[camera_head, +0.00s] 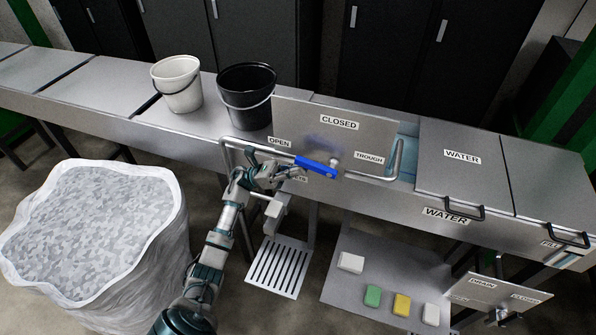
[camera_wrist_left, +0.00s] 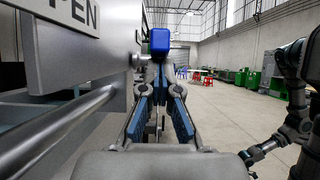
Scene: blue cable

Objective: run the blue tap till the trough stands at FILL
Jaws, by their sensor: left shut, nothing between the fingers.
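The blue tap lever (camera_head: 316,166) is on a steel panel (camera_head: 365,133) marked OPEN at left, CLOSED at top and TROUGH at right. The lever lies nearly level, its free end pointing left on the OPEN side. My left gripper (camera_head: 285,174) is shut and empty, just left of that end. In the left wrist view the lever's blue end (camera_wrist_left: 159,40) shows beyond and above the fingers (camera_wrist_left: 160,105); I cannot tell whether they touch. Blue shows in the trough (camera_head: 408,150) behind the panel. The FILL label (camera_head: 550,244) is at the right front; the level there is unclear.
A steel rail (camera_head: 376,177) runs along the panel front. White (camera_head: 177,84) and black (camera_head: 247,97) buckets stand on the counter at left. A drain panel (camera_head: 497,292) is low at right. Several soap bars lie on a shelf (camera_head: 350,290). A large sack (camera_head: 90,230) stands at left.

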